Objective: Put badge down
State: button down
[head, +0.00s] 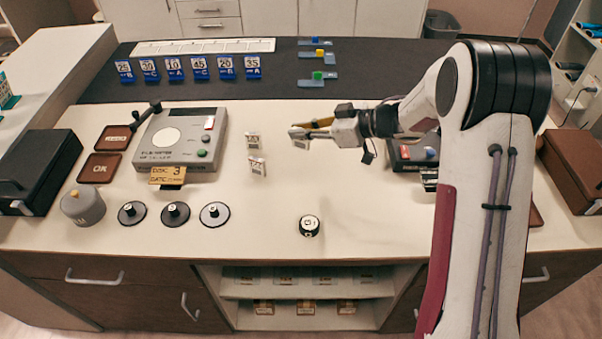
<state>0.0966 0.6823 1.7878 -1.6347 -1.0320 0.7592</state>
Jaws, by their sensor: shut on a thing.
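My gripper (298,132) reaches in from the right over the middle of the white counter. It is shut on a small pale badge (301,144), which hangs just below the fingertips. The badge's face is too small to read, and the fingers hide its upper part. I cannot tell how high it is above the counter. Two similar white badges, one farther back (253,140) and one nearer (258,166), are left of my gripper, apart from it.
A grey meter (181,140) stands left of the badges. Blue number cards (174,69) line the dark back strip (400,60). The counter's middle front is mostly clear.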

aim_at(309, 148)
jog(key=shift+f, duration=3.1)
jog(key=shift+f, duration=1.9)
jog(key=shift+f, duration=0.15)
jog(key=c, duration=2.1)
grip_release()
jog(key=shift+c, duration=0.2)
jog(key=shift+r, duration=0.2)
jog(key=v, duration=1.2)
